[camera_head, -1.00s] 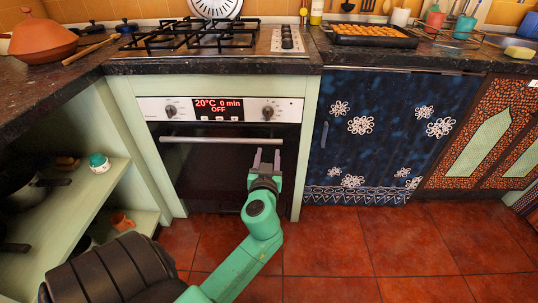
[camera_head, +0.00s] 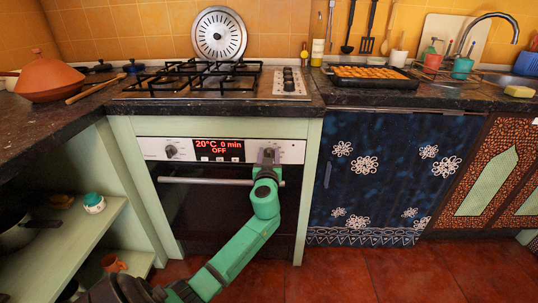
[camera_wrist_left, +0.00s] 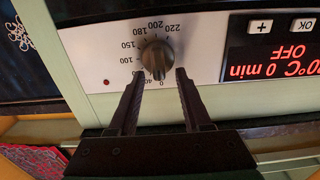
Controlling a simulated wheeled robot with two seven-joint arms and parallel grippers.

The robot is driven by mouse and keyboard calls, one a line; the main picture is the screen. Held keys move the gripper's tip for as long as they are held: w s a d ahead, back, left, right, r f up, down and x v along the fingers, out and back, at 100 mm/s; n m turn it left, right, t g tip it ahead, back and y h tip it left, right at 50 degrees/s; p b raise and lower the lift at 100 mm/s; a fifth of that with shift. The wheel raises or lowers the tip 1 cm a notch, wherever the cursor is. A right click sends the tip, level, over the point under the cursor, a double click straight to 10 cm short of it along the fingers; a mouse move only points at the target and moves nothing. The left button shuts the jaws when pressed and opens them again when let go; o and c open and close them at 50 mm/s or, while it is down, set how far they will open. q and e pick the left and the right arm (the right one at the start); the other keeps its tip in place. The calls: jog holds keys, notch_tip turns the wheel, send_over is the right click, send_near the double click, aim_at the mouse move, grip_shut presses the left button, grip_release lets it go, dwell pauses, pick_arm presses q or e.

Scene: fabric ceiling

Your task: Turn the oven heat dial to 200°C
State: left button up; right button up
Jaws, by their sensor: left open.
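The oven heat dial (camera_wrist_left: 157,58) is a round grey knob with a raised grip bar, ringed by numbers from 0 to 220. In the left wrist view its bar runs up and down the picture; which number it marks is unclear. My left gripper (camera_wrist_left: 160,75) is open, with its fingertips at the near edge of the dial, one to each side; contact cannot be told. In the head view the left gripper (camera_head: 268,156) covers most of this dial at the right of the control panel (camera_head: 289,151). The red display (camera_head: 219,149) reads 20°C, 0 min, OFF. My right gripper is not in view.
A second knob (camera_head: 171,151) is left of the display. The oven door handle (camera_head: 215,181) runs just below the panel. The countertop edge (camera_head: 220,107) overhangs above it. An open shelf (camera_head: 85,235) stands at the left, and a blue curtain (camera_head: 375,180) hangs at the right.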

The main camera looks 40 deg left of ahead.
pick_arm(q)
jog(key=c, duration=0.7)
jog(key=shift+s+d, duration=0.1)
grip_shut()
